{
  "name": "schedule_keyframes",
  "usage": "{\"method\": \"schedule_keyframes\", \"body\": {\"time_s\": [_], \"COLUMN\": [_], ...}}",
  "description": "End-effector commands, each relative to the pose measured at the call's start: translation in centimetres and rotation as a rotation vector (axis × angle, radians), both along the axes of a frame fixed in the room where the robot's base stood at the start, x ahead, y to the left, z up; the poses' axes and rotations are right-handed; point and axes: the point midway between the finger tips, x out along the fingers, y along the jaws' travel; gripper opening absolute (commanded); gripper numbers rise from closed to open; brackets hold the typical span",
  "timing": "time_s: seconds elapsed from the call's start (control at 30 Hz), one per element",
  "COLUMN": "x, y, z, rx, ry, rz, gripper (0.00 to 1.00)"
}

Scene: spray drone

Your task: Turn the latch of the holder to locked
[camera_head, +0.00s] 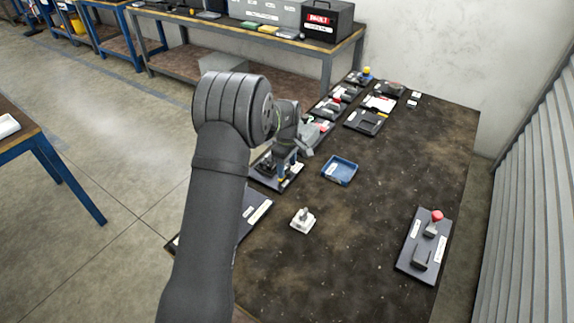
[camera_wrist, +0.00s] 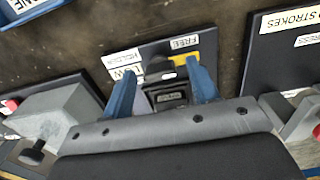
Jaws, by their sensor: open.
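The holder is a dark plate (camera_wrist: 150,48) in the wrist view, with a white label reading roughly "FLOW HOLDER" at its left and a "FREE" label (camera_wrist: 184,42) at its upper right. A yellow patch lies below "FREE". A dark upright part, which may be the latch (camera_wrist: 163,78), stands between the blue fingers of my gripper (camera_wrist: 161,68). The fingers are apart, one on each side of it; I cannot tell whether they touch it. Its exact turn is unclear. In the head view my gripper (camera_head: 285,158) is low over this plate (camera_head: 291,183), and my arm hides much of it.
A blue tray (camera_head: 339,170) and a small white fixture (camera_head: 303,220) stand to the right on the dark table. Other plates with fixtures line the far left edge. A plate with a red knob (camera_head: 425,245) is at right.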

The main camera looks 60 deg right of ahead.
Motion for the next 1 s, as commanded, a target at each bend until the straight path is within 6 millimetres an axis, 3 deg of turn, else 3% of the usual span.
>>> {"method": "schedule_keyframes", "body": {"time_s": [0.23, 0.47, 0.77, 1.0], "x": [0.00, 0.00, 0.01, 0.03], "y": [0.00, -0.01, -0.01, -0.02], "z": [-0.06, -0.04, -0.03, -0.02], "rx": [0.000, 0.000, 0.000, 0.000], "ry": [0.000, 0.000, 0.000, -0.001], "rz": [0.000, 0.000, -0.032, -0.160], "gripper": [0.53, 0.10, 0.10, 0.10]}}
